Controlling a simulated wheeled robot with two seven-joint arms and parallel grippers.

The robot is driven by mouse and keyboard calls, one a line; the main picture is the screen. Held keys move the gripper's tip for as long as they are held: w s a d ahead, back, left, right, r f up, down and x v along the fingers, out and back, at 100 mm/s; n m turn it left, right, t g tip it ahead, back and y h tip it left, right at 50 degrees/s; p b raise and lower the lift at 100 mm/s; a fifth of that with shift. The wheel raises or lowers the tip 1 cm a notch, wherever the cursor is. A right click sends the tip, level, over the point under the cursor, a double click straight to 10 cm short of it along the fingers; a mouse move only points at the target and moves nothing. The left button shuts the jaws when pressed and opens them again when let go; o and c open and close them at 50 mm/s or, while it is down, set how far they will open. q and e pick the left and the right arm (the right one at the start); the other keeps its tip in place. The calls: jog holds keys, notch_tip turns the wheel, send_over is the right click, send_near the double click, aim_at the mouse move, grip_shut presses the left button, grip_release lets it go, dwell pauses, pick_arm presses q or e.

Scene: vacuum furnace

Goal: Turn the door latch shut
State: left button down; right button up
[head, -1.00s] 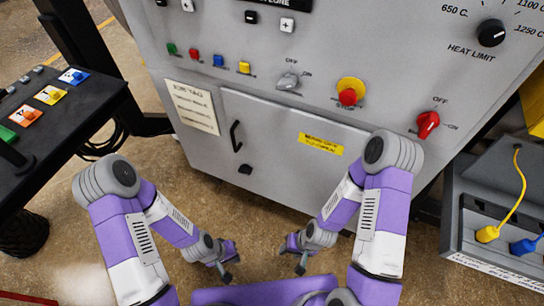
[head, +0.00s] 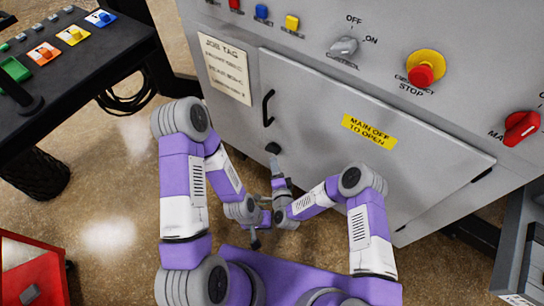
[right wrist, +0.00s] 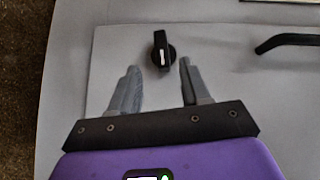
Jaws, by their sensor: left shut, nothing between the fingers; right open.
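The door latch (head: 273,148) is a small black knob at the lower left of the grey furnace door (head: 345,165). In the right wrist view the latch (right wrist: 163,52) has a white mark running nearly upright in the picture. My right gripper (head: 277,160) points at the latch; in the right wrist view its open fingers (right wrist: 159,65) are empty, with the latch just past the tips, between their lines. The door looks closed. My left gripper (head: 256,242) is shut and empty, lower down, close to my right wrist.
A black door handle (head: 267,108) stands above the latch; it also shows in the right wrist view (right wrist: 288,42). A yellow label (head: 369,131) is on the door. A black console (head: 75,65) stands left, a red box (head: 35,268) lower left. Floor is free between them.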

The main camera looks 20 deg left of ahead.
aim_at(272, 153)
jog(key=b+x, duration=0.2)
jog(key=x, duration=0.5)
jog(key=shift+w+a+r, duration=0.1)
jog(key=shift+w+r, duration=0.05)
jog(key=shift+w, duration=0.15)
jog(key=shift+c, duration=0.5)
grip_shut()
